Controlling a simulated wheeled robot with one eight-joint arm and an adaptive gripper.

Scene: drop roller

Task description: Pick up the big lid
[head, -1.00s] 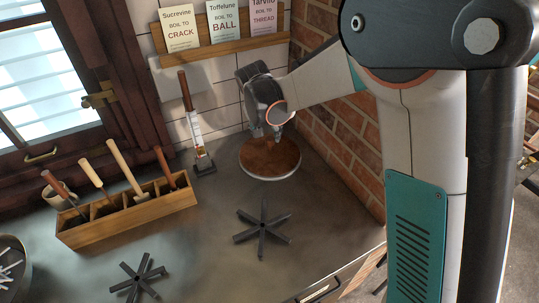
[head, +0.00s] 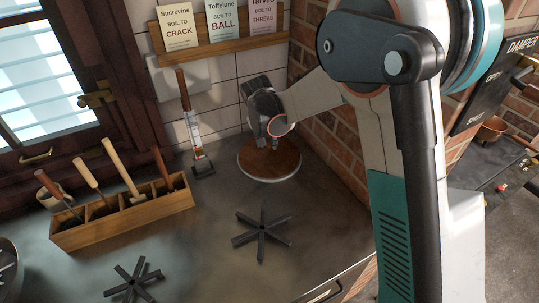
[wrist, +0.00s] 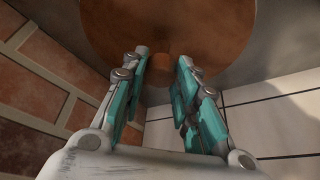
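The big lid (head: 268,165) is a round reddish-brown wooden disc with a pale rim, lying flat on the counter in the back corner by the brick wall. In the wrist view it fills the top (wrist: 215,35), with its short knob (wrist: 163,68) at the middle. My gripper (head: 274,145) is just above the lid, pointing down at it, and hides part of its far side. In the wrist view my gripper (wrist: 164,62) is open, its fingertips on either side of the knob with small gaps. I cannot tell how deep the knob sits between them.
A wooden tool box (head: 122,215) with several handles stands at left. A wooden-handled scraper-like tool (head: 196,135) leans on the tiles left of the lid. Star-shaped metal trivets (head: 262,234) lie in front. The brick wall (head: 345,135) is close on the right.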

